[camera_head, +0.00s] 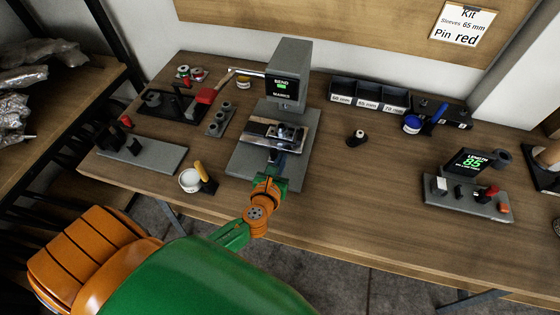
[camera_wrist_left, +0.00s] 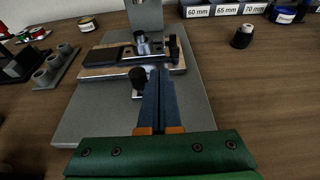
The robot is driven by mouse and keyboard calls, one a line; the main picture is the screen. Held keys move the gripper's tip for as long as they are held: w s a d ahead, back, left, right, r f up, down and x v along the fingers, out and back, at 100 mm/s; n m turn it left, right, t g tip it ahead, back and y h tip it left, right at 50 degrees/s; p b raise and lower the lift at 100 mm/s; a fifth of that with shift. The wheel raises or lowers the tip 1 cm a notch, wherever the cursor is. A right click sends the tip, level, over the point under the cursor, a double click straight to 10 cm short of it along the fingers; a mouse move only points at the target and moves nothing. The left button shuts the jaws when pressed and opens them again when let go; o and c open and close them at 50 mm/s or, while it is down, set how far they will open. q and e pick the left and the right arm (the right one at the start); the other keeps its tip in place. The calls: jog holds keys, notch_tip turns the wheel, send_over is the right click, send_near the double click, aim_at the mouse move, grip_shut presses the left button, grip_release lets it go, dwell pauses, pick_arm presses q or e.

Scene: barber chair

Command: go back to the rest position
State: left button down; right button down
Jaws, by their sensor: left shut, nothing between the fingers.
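My left gripper (camera_head: 276,158) reaches over the front of the grey press machine (camera_head: 290,60) on the wooden bench. Its two dark fingers are together and empty, as the left wrist view (camera_wrist_left: 158,98) also shows. The fingertips are in front of a metal fixture (camera_head: 262,131) with a clamp on the press base. In the left wrist view a black knob (camera_wrist_left: 137,80) is right beside the fingertips; I cannot tell whether they touch. My right gripper is not in view.
Black sleeve bins (camera_head: 368,94) stand at the back, with a small dark sleeve (camera_head: 356,138) in front. A grey length gauge (camera_head: 468,198) is at the right. A white cup (camera_head: 190,180) and a grey fixture (camera_head: 140,155) are at the left.

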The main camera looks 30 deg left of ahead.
pick_arm(q)
jog(key=shift+v, duration=1.2)
jog(key=shift+w, duration=0.25)
